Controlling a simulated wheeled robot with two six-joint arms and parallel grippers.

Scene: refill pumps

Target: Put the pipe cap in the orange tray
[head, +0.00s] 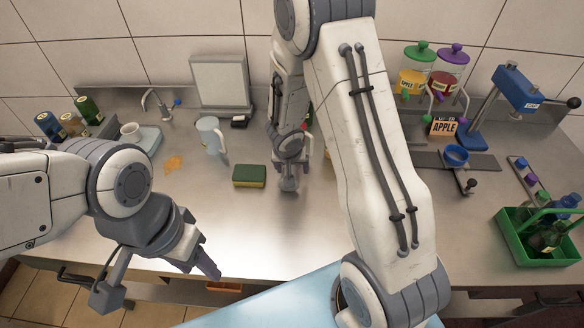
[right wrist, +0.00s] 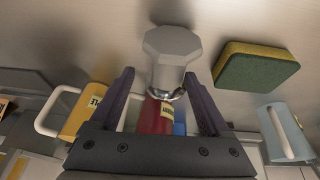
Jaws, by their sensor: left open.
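A grey faceted piece (right wrist: 172,52) with a shiny metal ring below it, likely the pipe cap, is just past and between the fingertips of my right gripper (right wrist: 163,78) in the right wrist view. The fingers are apart with gaps on both sides. In the head view my right gripper (head: 289,178) points down at the counter beside the sponge, its jaws largely hidden by my arm. My left gripper (head: 208,268) is open and empty at the counter's front edge. A small orange-brown piece (head: 224,286) shows below that edge; I cannot tell if it is the orange tray.
A green-yellow sponge (head: 249,176) and light blue pitcher (head: 211,133) stand left of my right gripper. A yellow mug (right wrist: 82,112) and red labelled container (right wrist: 155,117) are close by. A green caddy (head: 524,238) holds bottles at right. An orange patch (head: 173,163) lies at left.

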